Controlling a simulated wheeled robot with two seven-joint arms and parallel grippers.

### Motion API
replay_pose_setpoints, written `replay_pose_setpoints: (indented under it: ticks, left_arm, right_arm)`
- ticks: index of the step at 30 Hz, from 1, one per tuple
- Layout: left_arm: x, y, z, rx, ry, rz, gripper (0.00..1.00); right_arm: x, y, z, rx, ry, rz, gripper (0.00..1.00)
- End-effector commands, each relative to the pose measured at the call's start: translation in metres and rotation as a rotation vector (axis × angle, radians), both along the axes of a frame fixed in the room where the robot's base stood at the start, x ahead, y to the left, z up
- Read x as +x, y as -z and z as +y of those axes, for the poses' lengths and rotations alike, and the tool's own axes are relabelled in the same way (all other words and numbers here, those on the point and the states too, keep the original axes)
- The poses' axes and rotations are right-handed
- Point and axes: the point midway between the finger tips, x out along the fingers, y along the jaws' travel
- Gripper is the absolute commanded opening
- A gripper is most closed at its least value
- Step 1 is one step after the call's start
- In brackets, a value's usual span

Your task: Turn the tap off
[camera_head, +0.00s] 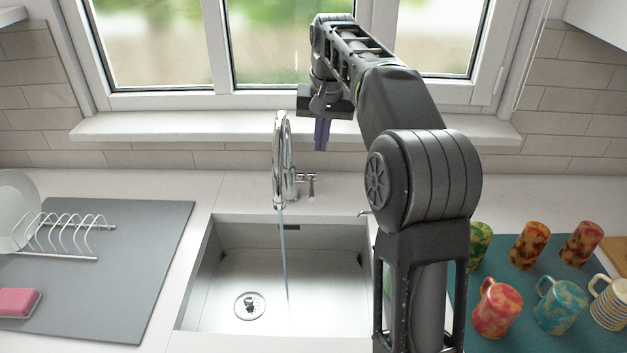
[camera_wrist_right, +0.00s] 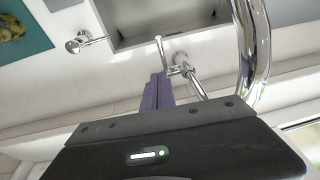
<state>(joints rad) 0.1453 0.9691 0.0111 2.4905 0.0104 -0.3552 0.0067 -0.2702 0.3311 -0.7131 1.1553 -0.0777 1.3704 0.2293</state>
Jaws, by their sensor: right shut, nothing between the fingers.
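The chrome tap (camera_head: 280,150) stands behind the sink, and a thin stream of water (camera_head: 284,255) runs from its spout into the basin. Its side handle (camera_head: 311,188) sticks out to the right of the tap body. The handle also shows in the right wrist view (camera_wrist_right: 186,70). My right gripper (camera_head: 321,148) has purple fingers pressed together and empty, above and behind the handle in the head view. In the right wrist view its fingertips (camera_wrist_right: 158,77) appear close beside the handle's lever; I cannot tell whether they touch. My left gripper is not in view.
The steel sink (camera_head: 210,285) is empty. A grey mat (camera_head: 120,290) with a wire rack (camera_head: 65,235) and a pink sponge (camera_head: 18,302) lies left. Several mugs stand on a teal mat (camera_head: 515,265) at right. The window sill (camera_head: 180,127) is behind my right gripper.

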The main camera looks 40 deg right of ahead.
Motion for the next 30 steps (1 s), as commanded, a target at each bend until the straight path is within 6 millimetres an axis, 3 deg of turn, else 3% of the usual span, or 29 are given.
replay_pose_setpoints:
  ticks: [13,18,30]
  left_arm:
    - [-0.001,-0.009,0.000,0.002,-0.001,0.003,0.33]
    - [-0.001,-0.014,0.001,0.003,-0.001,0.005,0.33]
    - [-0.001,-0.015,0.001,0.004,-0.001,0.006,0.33]
  right_arm:
    - [0.017,0.082,-0.005,0.000,0.000,0.006,0.00]
    - [0.017,0.105,0.003,0.001,-0.001,0.003,0.00]
    - [0.017,0.119,0.007,0.000,-0.001,0.000,0.00]
